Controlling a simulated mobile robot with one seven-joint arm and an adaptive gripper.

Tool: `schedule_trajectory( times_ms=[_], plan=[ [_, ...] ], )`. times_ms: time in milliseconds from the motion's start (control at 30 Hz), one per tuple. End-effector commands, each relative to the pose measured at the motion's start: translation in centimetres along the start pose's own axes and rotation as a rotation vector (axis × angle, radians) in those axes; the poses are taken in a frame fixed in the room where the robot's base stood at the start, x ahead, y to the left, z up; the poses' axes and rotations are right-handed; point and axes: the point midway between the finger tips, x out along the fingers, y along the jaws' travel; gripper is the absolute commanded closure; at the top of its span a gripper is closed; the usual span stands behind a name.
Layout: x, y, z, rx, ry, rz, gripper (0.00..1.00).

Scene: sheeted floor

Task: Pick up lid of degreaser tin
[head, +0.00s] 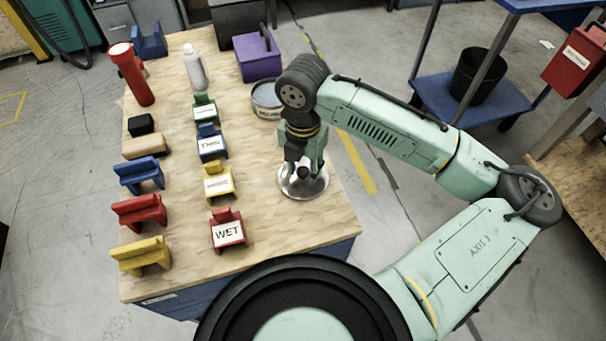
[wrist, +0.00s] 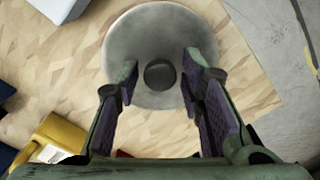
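The lid (head: 312,190) is a round grey metal disc lying flat on the wooden table top, near its right edge. In the wrist view the lid (wrist: 150,35) has a dark round knob (wrist: 159,75) at its centre. My gripper (head: 303,172) is directly over the lid and points down. In the wrist view my gripper (wrist: 158,82) is open, with one finger on each side of the knob and gaps between. The round grey tin (head: 265,98) stands behind the lid, partly hidden by my arm; it looks open on top.
A purple box (head: 258,58) stands behind the tin. Several coloured holders with labels, including a red one marked WET (head: 228,234), stand left of the lid. Bare wood surrounds the lid.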

Motion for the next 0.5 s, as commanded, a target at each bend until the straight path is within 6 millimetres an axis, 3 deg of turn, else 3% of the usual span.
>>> schedule_trajectory(
  times_ms=[500],
  plan=[
    [-0.03,0.0,0.01,0.0,0.0,0.0,0.98]
  ],
)
